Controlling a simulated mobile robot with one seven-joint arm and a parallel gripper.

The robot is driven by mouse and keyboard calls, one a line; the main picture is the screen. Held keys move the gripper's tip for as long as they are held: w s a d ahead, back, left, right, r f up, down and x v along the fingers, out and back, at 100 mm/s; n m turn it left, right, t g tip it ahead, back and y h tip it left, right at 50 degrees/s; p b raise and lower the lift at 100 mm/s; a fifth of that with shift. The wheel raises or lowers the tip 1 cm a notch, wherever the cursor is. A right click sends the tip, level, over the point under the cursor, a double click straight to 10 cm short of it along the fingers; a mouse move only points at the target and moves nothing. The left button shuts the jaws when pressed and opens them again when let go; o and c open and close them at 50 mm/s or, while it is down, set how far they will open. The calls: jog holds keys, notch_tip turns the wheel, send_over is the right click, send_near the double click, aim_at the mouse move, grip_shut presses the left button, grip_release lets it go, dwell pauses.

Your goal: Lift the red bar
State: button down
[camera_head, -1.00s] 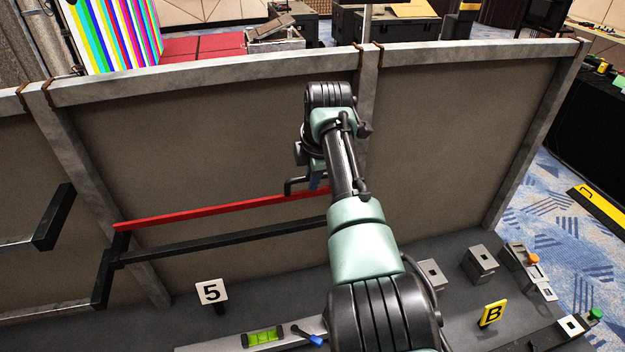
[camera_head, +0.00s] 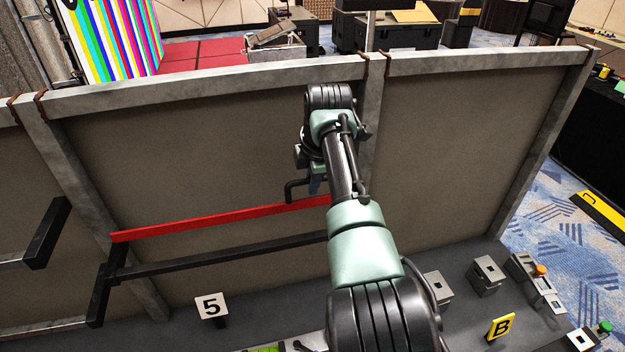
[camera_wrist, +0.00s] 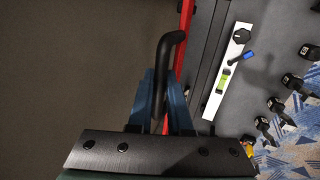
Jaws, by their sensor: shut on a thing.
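The red bar (camera_head: 200,224) runs across the lower part of the left panel in the head view, sloping up to the right. It also shows as a narrow strip in the wrist view (camera_wrist: 183,45). A black bent handle (camera_head: 291,190) stands at the bar near my gripper (camera_head: 316,186); where it joins the bar is unclear. In the wrist view the handle (camera_wrist: 164,60) passes between the blue fingers of my gripper (camera_wrist: 160,95), which are shut on it. My forearm hides the bar's right end.
A black rail (camera_head: 220,257) lies below the bar, with a black bracket (camera_head: 106,287) at its left. A sign marked 5 (camera_head: 211,306), a yellow B sign (camera_head: 501,326) and grey blocks (camera_head: 487,274) stand on the dark ledge. The panel frame (camera_head: 210,85) rises behind.

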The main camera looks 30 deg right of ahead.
jog(key=shift+w+r, duration=0.1)
jog(key=c, duration=0.8)
grip_release()
jog(key=shift+c, duration=0.2)
jog(key=b+v, duration=0.4)
jog(key=v, duration=0.9)
jog(key=shift+b, duration=0.35)
